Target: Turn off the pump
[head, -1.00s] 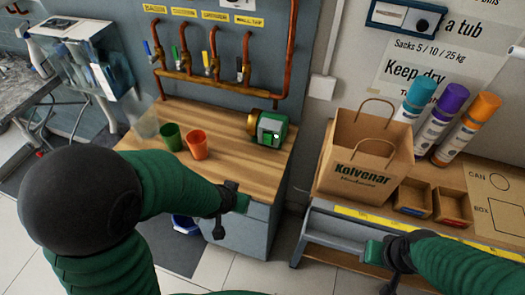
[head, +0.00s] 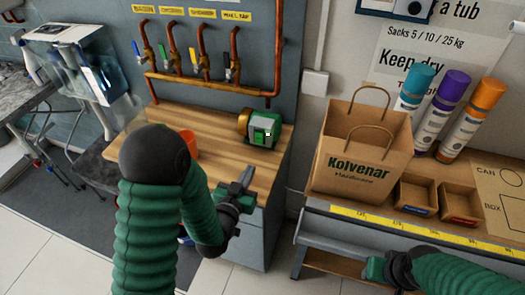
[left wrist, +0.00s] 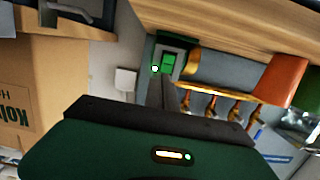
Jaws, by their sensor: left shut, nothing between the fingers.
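The pump (head: 264,130), a small green and grey unit with a brass end, sits at the right end of the wooden bench top. A lit green switch with a white dot beside it shows on its front. In the left wrist view the pump (left wrist: 181,55) is ahead of the fingers, and its green switch (left wrist: 169,62) is visible. My left gripper (head: 246,176) is shut and empty, at the bench's front edge, apart from the pump. My right gripper (head: 376,269) is low in front of the right-hand counter; its jaw opening cannot be made out.
Copper pipes with several valves (head: 202,74) run on the wall behind the bench. An orange cup (head: 190,143) stands left of the pump, partly behind my arm. A paper bag (head: 360,155), small boxes and spray cans (head: 413,90) stand on the right counter.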

